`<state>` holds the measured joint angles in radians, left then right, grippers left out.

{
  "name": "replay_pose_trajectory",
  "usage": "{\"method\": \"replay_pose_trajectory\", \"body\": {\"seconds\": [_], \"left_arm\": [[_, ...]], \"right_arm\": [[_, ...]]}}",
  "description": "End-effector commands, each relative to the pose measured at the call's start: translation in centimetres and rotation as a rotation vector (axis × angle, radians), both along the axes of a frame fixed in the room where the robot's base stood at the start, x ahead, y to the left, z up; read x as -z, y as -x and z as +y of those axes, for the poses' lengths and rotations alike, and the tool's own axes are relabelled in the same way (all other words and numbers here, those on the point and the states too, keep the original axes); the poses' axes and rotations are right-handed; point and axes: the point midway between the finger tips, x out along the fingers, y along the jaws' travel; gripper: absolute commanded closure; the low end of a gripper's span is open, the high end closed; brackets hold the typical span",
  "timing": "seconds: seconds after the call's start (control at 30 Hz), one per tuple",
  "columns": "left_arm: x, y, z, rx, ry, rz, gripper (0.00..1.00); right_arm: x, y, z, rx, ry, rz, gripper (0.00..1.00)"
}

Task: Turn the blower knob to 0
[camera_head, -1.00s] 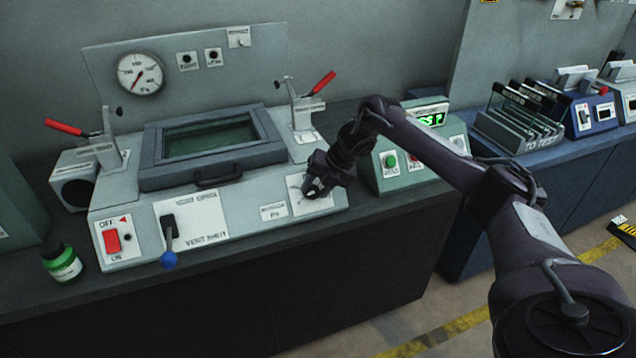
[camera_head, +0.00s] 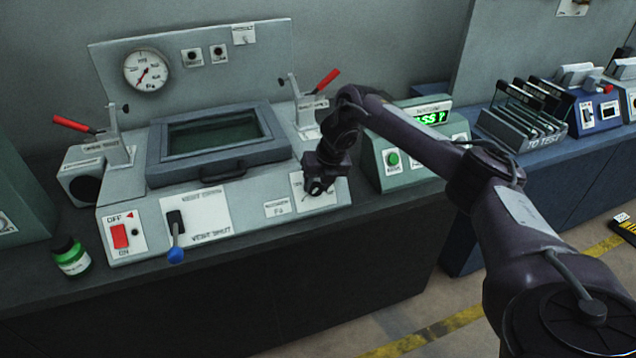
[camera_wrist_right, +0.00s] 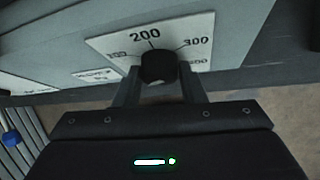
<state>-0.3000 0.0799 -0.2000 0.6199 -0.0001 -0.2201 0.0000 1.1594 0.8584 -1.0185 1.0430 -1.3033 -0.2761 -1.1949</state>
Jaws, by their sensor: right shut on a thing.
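The blower knob (camera_wrist_right: 158,68) is a dark round knob on a white dial plate (camera_wrist_right: 200,50). In the right wrist view the plate reads 200 above the knob and 300 to its right, with other marks partly hidden. In the head view the dial plate (camera_head: 326,199) is at the right end of the machine's front panel. My right gripper (camera_wrist_right: 158,80) is shut on the knob, one finger on each side; it also shows in the head view (camera_head: 316,188), where it covers the knob. My left gripper is not in view.
The machine (camera_head: 150,225) also carries a red switch (camera_head: 120,236), a blue-tipped lever (camera_head: 176,255), a gauge (camera_head: 147,70) and red-handled clamps. A green bottle (camera_head: 70,256) stands at left. A green box (camera_head: 410,177) with a lit display stands close right of my gripper.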

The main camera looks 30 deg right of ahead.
Motion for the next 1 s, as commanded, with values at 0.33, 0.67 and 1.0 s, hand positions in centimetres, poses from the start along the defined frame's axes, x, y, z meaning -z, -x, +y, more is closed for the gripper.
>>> {"method": "replay_pose_trajectory", "body": {"seconds": [0.33, 0.67, 1.0], "left_arm": [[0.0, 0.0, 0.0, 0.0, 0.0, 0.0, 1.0], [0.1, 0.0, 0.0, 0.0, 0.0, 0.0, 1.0], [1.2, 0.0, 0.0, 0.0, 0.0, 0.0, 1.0]], "right_arm": [[0.3, 0.2, 0.1, -0.005, 0.0, 0.008, 0.42], [-0.2, 0.1, 0.0, -0.001, 0.0, 0.002, 0.41], [-5.0, 1.7, -0.4, -0.004, 0.001, 0.001, 0.41]]}}
